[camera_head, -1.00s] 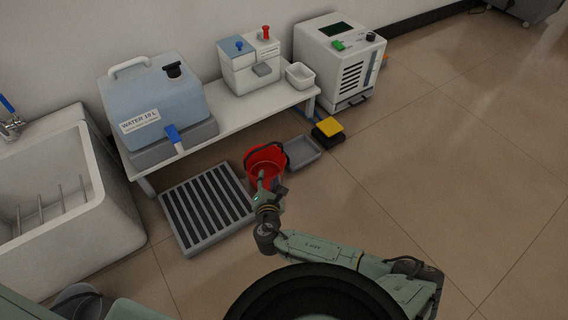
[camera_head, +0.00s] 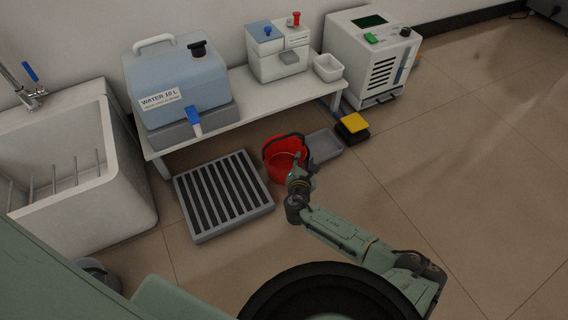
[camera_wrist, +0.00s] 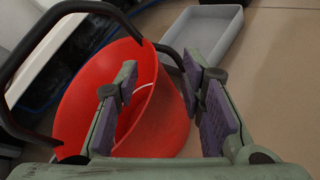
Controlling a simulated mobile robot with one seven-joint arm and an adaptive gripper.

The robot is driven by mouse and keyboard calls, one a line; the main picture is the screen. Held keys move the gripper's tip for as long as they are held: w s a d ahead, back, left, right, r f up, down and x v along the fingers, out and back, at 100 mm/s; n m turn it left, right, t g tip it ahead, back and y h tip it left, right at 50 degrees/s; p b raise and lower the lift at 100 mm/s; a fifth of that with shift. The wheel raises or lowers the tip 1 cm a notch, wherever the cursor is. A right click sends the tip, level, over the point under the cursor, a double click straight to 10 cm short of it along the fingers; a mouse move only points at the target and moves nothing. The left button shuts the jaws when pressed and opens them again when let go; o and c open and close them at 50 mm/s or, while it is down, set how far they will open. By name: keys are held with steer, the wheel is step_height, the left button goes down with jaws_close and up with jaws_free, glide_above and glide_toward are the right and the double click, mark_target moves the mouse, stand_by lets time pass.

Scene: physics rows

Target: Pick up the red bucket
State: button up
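The red bucket (camera_head: 271,159) stands on the floor just right of the slatted grate, in front of the low bench. Its dark handle shows over the rim. In the wrist view the bucket (camera_wrist: 90,95) fills the left and middle, with its black handle arching at the left. My gripper (camera_wrist: 160,75) is open, its two purple-padded fingers apart. The left finger overlaps the bucket's opening in the picture, and the right finger is at the bucket's right side. I cannot tell whether either finger touches it. In the head view my gripper (camera_head: 303,173) is at the bucket's front right and partly covers it.
A slatted grate (camera_head: 188,212) lies left of the bucket. A grey tray (camera_head: 324,146) and a yellow-topped pedal (camera_head: 354,123) lie right of it. The bench (camera_head: 232,107) with a water tank (camera_head: 178,85) stands behind. Floor at the right is clear.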

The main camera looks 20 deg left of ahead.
steer(key=shift+w, duration=0.25)
steer(key=shift+c, duration=0.5)
jaws_close()
stand_by(0.4)
